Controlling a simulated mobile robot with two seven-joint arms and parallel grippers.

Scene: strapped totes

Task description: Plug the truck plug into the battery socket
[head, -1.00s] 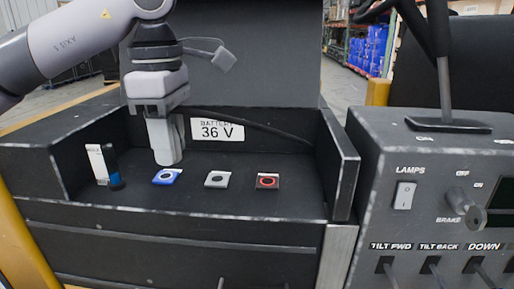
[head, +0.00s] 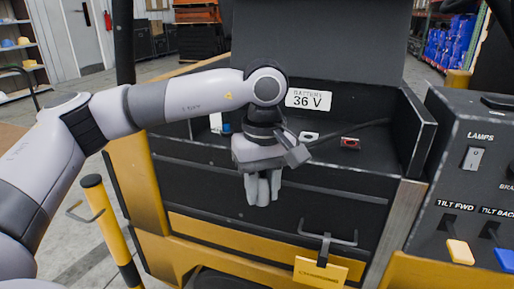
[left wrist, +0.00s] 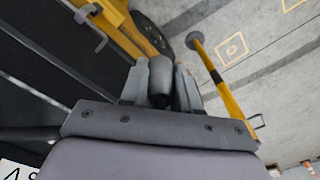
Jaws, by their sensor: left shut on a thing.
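My left gripper (head: 263,188) hangs fingers-down in front of the dark battery compartment (head: 400,150), outside its front wall. It is shut on a dark grey rounded thing (left wrist: 160,82), seen between the fingers in the left wrist view. I cannot tell for sure whether this is the truck plug. Inside the compartment lie a grey socket (head: 309,136) and a red socket (head: 350,143). A label (head: 310,99) reading "BATTERY 36 V" is on the back wall. My right gripper is not in view.
A white and blue block (head: 217,123) stands at the compartment's left. A metal handle (head: 345,240) with a yellow tag (head: 320,271) is on the front below. A control panel (head: 465,175) stands at right. A yellow post (head: 108,225) stands on the floor at left.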

